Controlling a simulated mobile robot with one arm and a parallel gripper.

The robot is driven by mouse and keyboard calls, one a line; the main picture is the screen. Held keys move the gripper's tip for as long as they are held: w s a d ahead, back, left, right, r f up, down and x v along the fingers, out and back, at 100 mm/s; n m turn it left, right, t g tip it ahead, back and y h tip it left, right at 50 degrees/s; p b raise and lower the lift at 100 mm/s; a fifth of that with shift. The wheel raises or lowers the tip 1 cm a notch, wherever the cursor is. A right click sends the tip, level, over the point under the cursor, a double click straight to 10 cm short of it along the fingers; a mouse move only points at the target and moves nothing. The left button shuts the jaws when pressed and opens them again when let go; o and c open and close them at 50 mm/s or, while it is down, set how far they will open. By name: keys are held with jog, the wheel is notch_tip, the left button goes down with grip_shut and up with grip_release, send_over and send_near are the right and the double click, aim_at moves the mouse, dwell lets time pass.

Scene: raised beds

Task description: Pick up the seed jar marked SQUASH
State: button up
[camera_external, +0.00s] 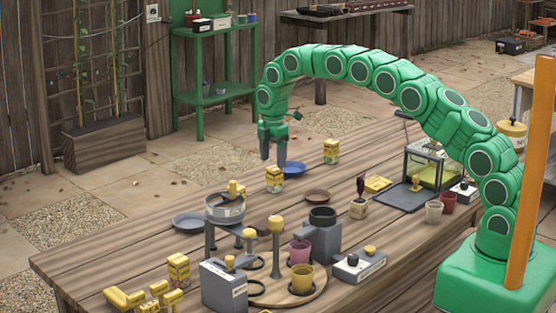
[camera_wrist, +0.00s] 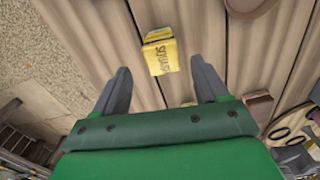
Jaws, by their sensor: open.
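A small yellow jar (camera_external: 275,180) stands on the wooden table below and just in front of my gripper (camera_external: 272,158).
A blue plate (camera_external: 292,168) lies close behind the nearer jar. A round sieve on a stand (camera_external: 225,210) is to the front left, and a brown saucer (camera_external: 317,196) to the right. The back left table edge is clear.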

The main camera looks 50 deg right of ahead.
aim_at(275, 176)
jog(key=shift+s+d+f, duration=0.1)
jog(key=shift+s+f, duration=0.05)
jog(key=shift+f, duration=1.7)
jog(key=shift+s+d+f, duration=0.1)
jog(key=shift+f, duration=1.75)
jog(key=shift+c, duration=0.4)
jog(key=c, duration=1)
jog(key=shift+r, duration=0.15)
jog(key=shift+c, duration=0.2)
